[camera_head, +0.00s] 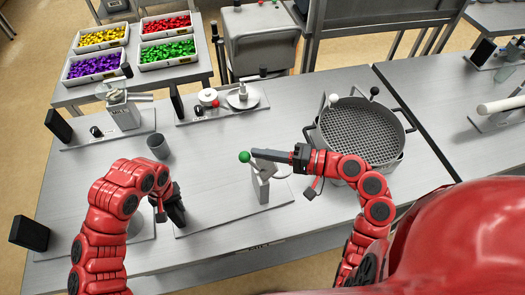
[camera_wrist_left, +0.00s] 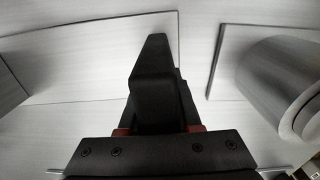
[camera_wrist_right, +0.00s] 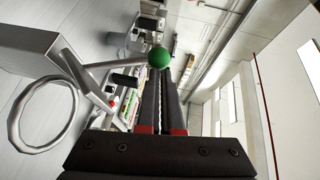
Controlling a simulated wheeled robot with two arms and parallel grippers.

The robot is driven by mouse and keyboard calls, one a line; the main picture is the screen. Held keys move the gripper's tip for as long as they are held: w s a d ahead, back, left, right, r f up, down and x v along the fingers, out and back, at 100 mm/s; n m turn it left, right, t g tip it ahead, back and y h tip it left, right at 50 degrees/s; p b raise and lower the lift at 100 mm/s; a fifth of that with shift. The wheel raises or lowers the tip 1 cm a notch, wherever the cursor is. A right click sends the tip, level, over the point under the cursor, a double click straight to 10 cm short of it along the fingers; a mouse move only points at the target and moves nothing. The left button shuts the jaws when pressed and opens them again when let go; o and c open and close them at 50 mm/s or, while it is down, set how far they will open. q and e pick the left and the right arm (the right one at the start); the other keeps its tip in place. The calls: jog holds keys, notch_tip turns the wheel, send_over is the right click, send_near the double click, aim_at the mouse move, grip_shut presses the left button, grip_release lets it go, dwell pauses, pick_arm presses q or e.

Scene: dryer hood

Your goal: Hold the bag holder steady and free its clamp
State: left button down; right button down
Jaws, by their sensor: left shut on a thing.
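The bag holder's metal stand and clamp (camera_head: 262,188) stand upright on a flat base plate (camera_head: 215,222). A green ball knob (camera_head: 244,157) tops its lever; the knob also shows in the right wrist view (camera_wrist_right: 159,57), with a metal ring (camera_wrist_right: 42,115) left of it. My left gripper (camera_head: 174,208) is shut on the black upright block (camera_wrist_left: 155,85) at the plate's left end, which it mostly hides in the head view. My right gripper (camera_head: 262,153) looks shut and empty, its fingertips close beside the green knob; whether they touch is unclear.
Other fixtures (camera_head: 122,112) stand along the back. Coloured bins (camera_head: 95,65) are on a separate table.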

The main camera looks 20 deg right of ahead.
jog(key=shift+a, duration=0.1)
dwell(0.3)
jog(key=w+d+v, duration=0.1)
jog(key=w+v, duration=0.1)
jog(key=v, duration=1.1)
jog(key=shift+w+r, duration=0.2)
jog(key=shift+r, duration=0.15)
jog(key=shift+d, duration=0.1)
pick_arm(q)
jog(key=c, duration=0.5)
grip_release()
jog(key=shift+w+f, duration=0.1)
pick_arm(e)
jog(key=shift+w, duration=0.1)
